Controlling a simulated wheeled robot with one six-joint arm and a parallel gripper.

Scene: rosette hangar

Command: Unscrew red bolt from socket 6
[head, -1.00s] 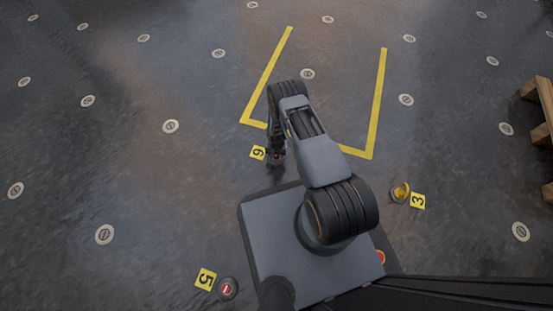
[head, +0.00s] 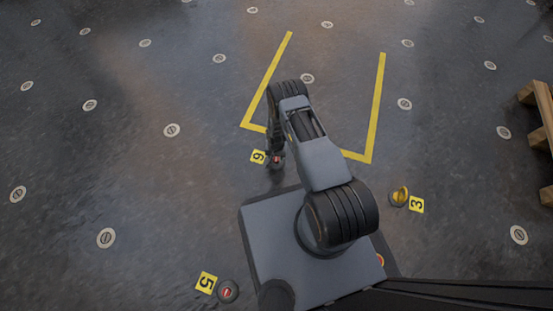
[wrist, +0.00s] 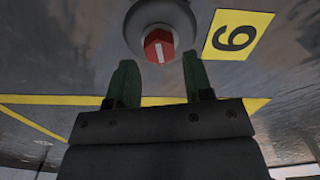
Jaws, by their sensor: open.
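The red bolt (wrist: 159,46) sits in a round grey socket (wrist: 146,12) at the top of the wrist view, with a white bar mark on its face. A yellow label 6 (wrist: 238,34) lies beside it, and the label also shows in the head view (head: 258,157). My gripper (wrist: 159,75) is open and empty, its two green fingers pointing at the bolt with a gap before it. In the head view the bolt (head: 277,158) shows as a small red spot just below my wrist, which partly hides the socket.
Socket 5 (head: 228,291) with a red mark lies at the bottom left, beside its label. A yellow bolt (head: 400,195) stands by label 3 at right. Yellow floor lines (head: 376,105) lie ahead. A wooden pallet (head: 540,110) is at the right edge.

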